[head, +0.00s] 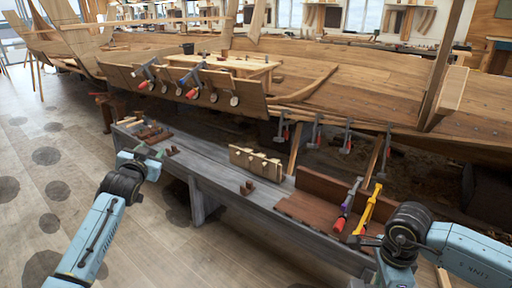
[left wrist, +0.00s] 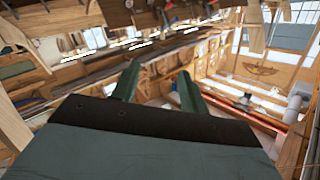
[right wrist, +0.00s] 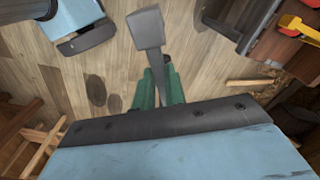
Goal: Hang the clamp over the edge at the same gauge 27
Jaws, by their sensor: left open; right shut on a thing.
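My right gripper (right wrist: 160,85) is shut on a grey metal clamp (right wrist: 148,30), whose bar runs between the green fingers in the right wrist view. In the head view the right gripper is at the lower right, beside the brown tray, and the held clamp is hard to make out. My left gripper (head: 142,158) is open and empty over the left end of the grey bench; its fingers (left wrist: 157,88) stand apart in the left wrist view. Several clamps (head: 315,131) hang along the lower hull edge (head: 400,133). No gauge number is readable.
The brown tray (head: 300,208) on the grey bench (head: 215,172) holds a red-handled clamp (head: 346,207) and a yellow clamp (head: 368,207). A pegged wooden block (head: 256,162) and small brown blocks (head: 247,187) lie on the bench. More clamps sit on the upper plank (head: 250,100).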

